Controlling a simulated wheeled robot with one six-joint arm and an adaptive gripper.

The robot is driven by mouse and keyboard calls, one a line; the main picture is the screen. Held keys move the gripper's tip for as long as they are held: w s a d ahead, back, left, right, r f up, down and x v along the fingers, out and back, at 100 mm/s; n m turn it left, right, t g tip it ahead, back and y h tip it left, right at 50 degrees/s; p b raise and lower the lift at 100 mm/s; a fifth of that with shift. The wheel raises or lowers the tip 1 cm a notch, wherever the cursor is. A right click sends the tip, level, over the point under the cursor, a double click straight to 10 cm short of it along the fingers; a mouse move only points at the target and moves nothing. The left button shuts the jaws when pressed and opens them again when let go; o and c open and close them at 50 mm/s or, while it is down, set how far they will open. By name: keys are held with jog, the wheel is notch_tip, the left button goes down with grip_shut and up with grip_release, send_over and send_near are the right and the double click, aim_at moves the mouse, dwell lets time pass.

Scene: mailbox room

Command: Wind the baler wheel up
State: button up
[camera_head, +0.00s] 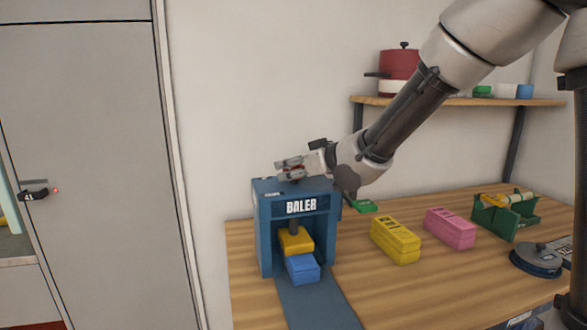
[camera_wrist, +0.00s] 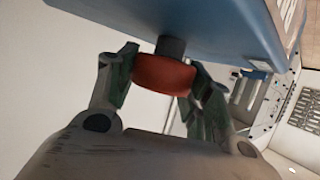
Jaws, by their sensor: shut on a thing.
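The blue baler (camera_head: 265,235) stands at the left end of the wooden table, its BALER label facing me. My gripper (camera_head: 290,169) is above the baler's top, reaching in from the right. In the wrist view the red baler wheel (camera_wrist: 164,74) sits on a short dark shaft at the blue body (camera_wrist: 225,25). My gripper's fingers are shut on the wheel, one on each side of it. In the baler's opening a dark ram (camera_head: 294,227) is just above a yellow block (camera_head: 296,241). A blue block (camera_head: 303,269) lies in front of it.
A yellow bale (camera_head: 396,241), a pink bale (camera_head: 450,229) and a green crate (camera_head: 506,217) stand right of the baler. A dark round object (camera_head: 537,262) lies nearer the front. A shelf (camera_head: 440,101) with a red pot (camera_head: 399,64) hangs behind my arm. A grey door (camera_head: 85,150) is at left.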

jog(key=shift+d, duration=0.1)
jog(key=n+g+y, duration=0.2)
jog(key=n+g, duration=0.1)
jog(key=g, duration=0.1)
jog(key=shift+w+n+y, duration=0.1)
jog(key=shift+n+y, duration=0.2)
jog(key=shift+n, duration=0.1)
jog(key=n+g+y, duration=0.1)
jog(key=n+g, duration=0.5)
jog(key=g, duration=0.1)
jog(key=shift+n, duration=0.3)
jog(key=n+g+h, duration=0.1)
jog(key=n+g, duration=0.1)
jog(key=g, duration=0.1)
jog(key=n+g+h, duration=0.1)
jog(key=n+g, duration=0.2)
jog(key=n+g+h, duration=0.3)
jog(key=n, duration=0.1)
jog(key=shift+n+g+h, duration=0.4)
jog(key=shift+n+g, duration=0.1)
jog(key=o, duration=1)
jog(key=shift+s, duration=0.2)
jog(key=shift+o, duration=0.3)
